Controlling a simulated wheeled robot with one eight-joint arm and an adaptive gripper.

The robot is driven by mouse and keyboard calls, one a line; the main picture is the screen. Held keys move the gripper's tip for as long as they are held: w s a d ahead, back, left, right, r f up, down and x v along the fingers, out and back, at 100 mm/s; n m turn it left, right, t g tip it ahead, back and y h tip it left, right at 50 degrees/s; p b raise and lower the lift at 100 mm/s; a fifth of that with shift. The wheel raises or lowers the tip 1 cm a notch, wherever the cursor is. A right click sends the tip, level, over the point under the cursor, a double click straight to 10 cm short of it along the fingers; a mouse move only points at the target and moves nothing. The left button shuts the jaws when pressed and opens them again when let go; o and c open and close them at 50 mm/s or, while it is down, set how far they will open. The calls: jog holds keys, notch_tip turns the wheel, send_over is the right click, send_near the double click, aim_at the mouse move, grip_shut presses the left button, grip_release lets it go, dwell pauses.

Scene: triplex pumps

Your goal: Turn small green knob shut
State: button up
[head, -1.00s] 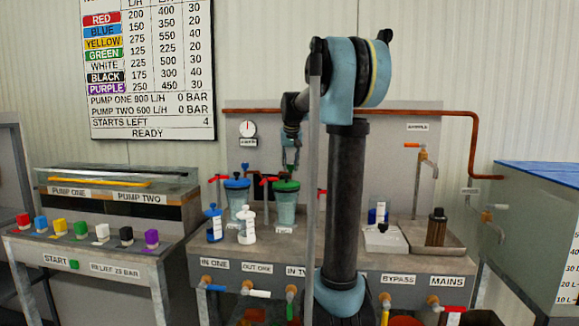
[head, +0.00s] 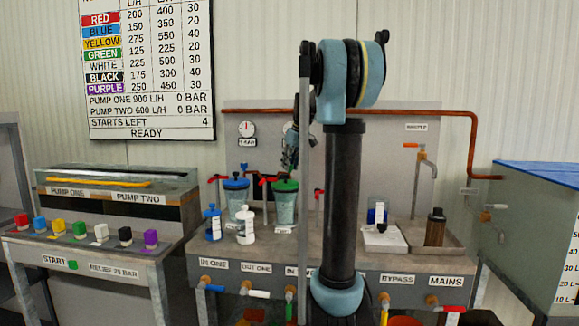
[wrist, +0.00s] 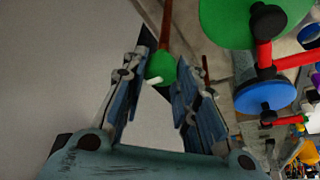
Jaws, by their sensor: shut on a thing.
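The small green knob (wrist: 161,68), with a white pointer, sits at the end of a copper-coloured pipe in the wrist view. My gripper (wrist: 163,75) has its two blue, jointed fingers on either side of the knob and is shut on it. In the head view my gripper (head: 290,150) is by the grey back panel, above the green-lidded filter (head: 285,202). The small knob cannot be made out there.
In the wrist view a green lid (wrist: 225,18) and a blue lid (wrist: 265,96), with red T-handles, lie close right of my fingers. A gauge (head: 246,129) is on the panel. Bottles (head: 212,223) stand on the bench front. A copper pipe (head: 400,111) runs along the panel top.

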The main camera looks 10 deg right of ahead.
dwell(0.3)
jog(key=o, duration=1)
jog(key=shift+d, duration=0.1)
jog(key=v, duration=1.1)
jog(key=shift+s+r, duration=0.15)
jog(key=shift+r, duration=0.25)
jog(key=s+f+m, duration=0.1)
jog(key=s+f, duration=1.2)
jog(key=s+a+f+m+g+h, duration=0.1)
jog(key=s+f+m, duration=0.1)
jog(key=s+f, duration=1)
jog(key=s+a+f+m+h, duration=0.1)
jog(key=s+f+m, duration=0.1)
jog(key=s+f, duration=1.1)
jog(key=shift+s+a+f+g, duration=0.1)
jog(key=shift+s+f+g, duration=0.05)
jog(key=shift+s, duration=0.45)
jog(key=shift+s+a+f+g, duration=0.15)
jog(key=shift+s, duration=0.45)
